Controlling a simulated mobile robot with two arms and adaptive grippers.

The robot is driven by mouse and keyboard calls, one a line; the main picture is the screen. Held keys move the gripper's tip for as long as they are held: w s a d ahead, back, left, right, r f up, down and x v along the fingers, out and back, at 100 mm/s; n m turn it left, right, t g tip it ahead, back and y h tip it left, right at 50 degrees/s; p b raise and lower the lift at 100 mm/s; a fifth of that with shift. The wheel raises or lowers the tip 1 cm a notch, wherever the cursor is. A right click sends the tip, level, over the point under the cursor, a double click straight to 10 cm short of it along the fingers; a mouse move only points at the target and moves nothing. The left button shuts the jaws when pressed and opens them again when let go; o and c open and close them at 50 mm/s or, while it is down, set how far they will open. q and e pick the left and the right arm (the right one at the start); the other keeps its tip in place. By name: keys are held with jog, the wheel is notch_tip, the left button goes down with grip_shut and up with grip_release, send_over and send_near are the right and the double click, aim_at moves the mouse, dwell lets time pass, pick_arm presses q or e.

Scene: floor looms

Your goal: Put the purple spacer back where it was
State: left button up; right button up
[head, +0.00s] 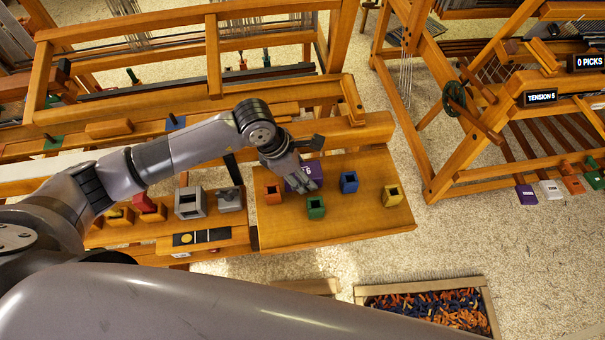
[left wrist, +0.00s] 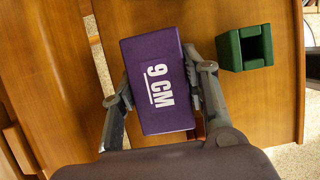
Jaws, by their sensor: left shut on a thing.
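The purple spacer (head: 314,168) is a block with white "9 CM" lettering on its face, also clear in the left wrist view (left wrist: 157,65). My left gripper (head: 302,181) is shut on it, with one finger on each side of the block in the left wrist view (left wrist: 160,98). The spacer is over the left part of the wooden board (head: 345,223); I cannot tell whether it touches the board. The fingers and wrist hide part of it in the head view. My right gripper is not in view.
Small hollow blocks stand on the board: orange (head: 272,194), green (head: 316,207), blue (head: 349,182) and yellow (head: 391,196). Grey blocks (head: 190,203) stand left of it. A tray of yarn scraps (head: 420,289) lies on the floor. Another loom (head: 470,120) stands right.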

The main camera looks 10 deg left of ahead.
pick_arm(q)
jog(key=shift+c, duration=0.9)
jog(key=shift+r, duration=0.1)
